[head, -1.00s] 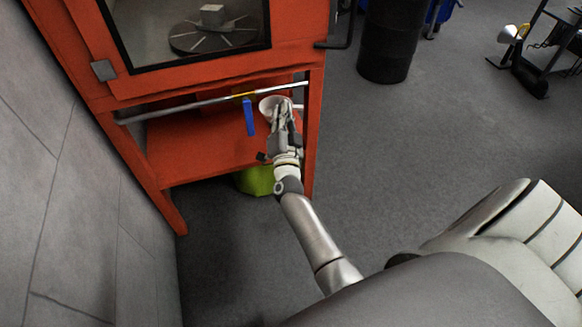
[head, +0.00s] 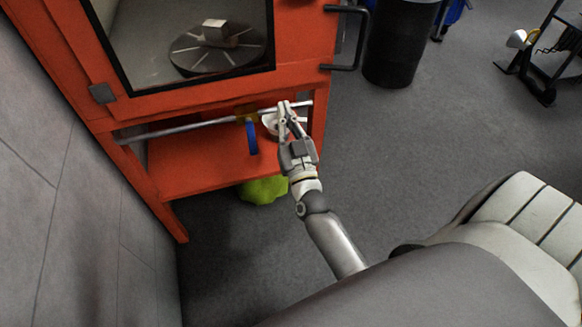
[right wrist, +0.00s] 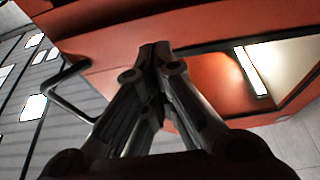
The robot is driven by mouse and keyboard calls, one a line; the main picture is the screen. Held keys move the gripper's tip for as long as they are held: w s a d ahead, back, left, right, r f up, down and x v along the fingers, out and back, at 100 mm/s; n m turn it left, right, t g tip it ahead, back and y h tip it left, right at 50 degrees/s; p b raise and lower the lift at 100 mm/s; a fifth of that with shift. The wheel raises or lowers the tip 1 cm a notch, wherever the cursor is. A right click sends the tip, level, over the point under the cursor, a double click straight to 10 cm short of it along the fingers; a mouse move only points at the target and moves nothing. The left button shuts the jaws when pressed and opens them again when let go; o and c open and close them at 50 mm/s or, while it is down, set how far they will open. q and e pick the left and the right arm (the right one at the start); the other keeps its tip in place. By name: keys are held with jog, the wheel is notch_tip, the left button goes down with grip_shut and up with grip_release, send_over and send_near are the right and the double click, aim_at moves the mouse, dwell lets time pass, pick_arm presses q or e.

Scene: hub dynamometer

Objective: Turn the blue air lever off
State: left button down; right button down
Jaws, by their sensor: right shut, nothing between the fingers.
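The blue air lever (head: 252,138) hangs down from a brass-coloured valve (head: 247,117) on a metal pipe (head: 190,128) under the orange cabinet. My right gripper (head: 284,106) is shut and empty, to the right of the lever and close to the pipe's right end. A gap shows between the fingers and the lever in the head view. In the right wrist view the shut fingertips (right wrist: 156,48) point at the orange frame; the lever does not show there. My left gripper is in neither view.
A white round part (head: 269,122) sits behind my right fingers. The orange cabinet (head: 190,92) has a black door handle (head: 357,40) at its right. A green object (head: 263,190) lies beneath the shelf (head: 195,175). A black bin (head: 398,45) stands right; the floor between is clear.

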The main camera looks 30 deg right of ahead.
jog(key=v, duration=0.7)
jog(key=s+a+f+n+g+y+p, duration=0.1)
jog(key=a+f+n+g+y+p, duration=0.15)
jog(key=f, duration=0.65)
jog(key=s+a+f+n+g+y+p, duration=0.1)
jog(key=a+f+g+y+p, duration=0.2)
jog(key=f, duration=0.6)
jog(key=s+a+f+n+g+y+p, duration=0.1)
jog(key=s+a+f+g+p, duration=0.2)
jog(key=s+f+g, duration=0.3)
jog(key=shift+s+f, duration=2.35)
jog(key=shift+f, duration=1.85)
jog(key=shift+a+y, duration=0.1)
jog(key=shift+y, duration=0.15)
